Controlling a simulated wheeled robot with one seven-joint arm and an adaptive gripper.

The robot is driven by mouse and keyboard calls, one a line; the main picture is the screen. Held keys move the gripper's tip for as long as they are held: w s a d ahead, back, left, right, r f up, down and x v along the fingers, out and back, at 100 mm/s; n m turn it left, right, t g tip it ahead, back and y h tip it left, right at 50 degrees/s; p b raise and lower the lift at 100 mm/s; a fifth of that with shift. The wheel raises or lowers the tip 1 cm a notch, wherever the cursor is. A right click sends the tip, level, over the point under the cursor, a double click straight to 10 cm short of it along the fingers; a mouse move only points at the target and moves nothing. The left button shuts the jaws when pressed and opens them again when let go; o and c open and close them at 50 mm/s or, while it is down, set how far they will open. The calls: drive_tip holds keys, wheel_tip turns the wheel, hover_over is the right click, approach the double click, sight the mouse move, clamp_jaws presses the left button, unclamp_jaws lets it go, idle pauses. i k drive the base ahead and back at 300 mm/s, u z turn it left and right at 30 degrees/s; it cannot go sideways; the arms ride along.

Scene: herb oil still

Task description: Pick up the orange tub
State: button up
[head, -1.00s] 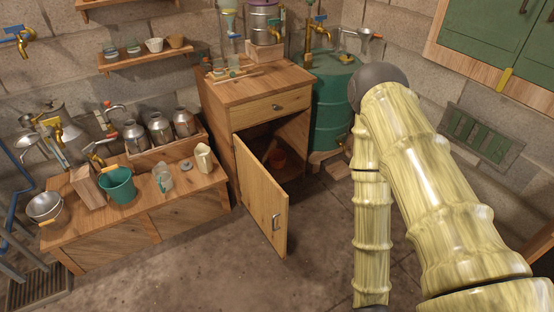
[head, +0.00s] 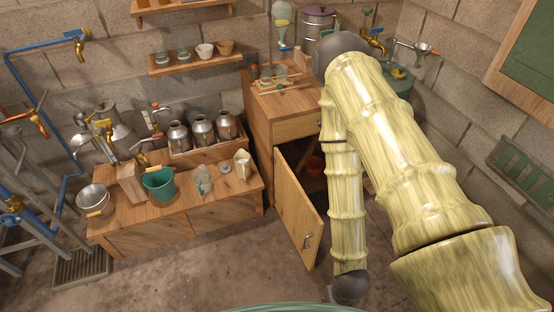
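The orange tub (head: 315,163) is a small orange shape inside the lower compartment of the wooden cabinet (head: 262,110). Only part of it shows between the cabinet door and my arm, and the compartment is dark. The cabinet door (head: 297,210) stands open toward the room. My arm crosses the right side of the head view, in front of the cabinet's right part. My gripper is out of the frame.
A low wooden bench (head: 150,235) left of the cabinet holds a green bucket (head: 159,184), a metal bucket (head: 92,200), a cream jug (head: 242,163) and several metal cans. A green drum (head: 398,84) stands behind my arm. A green curved edge (head: 290,308) shows at the bottom.

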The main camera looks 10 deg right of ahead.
sight(314, 164)
drive_tip(key=u, duration=0.5)
drive_tip(key=i, duration=1.55)
drive_tip(key=z, duration=0.55)
drive_tip(key=i, duration=0.9)
drive_tip(key=z, duration=1.2)
drive_tip(key=i, duration=0.35)
drive_tip(key=z, duration=0.3)
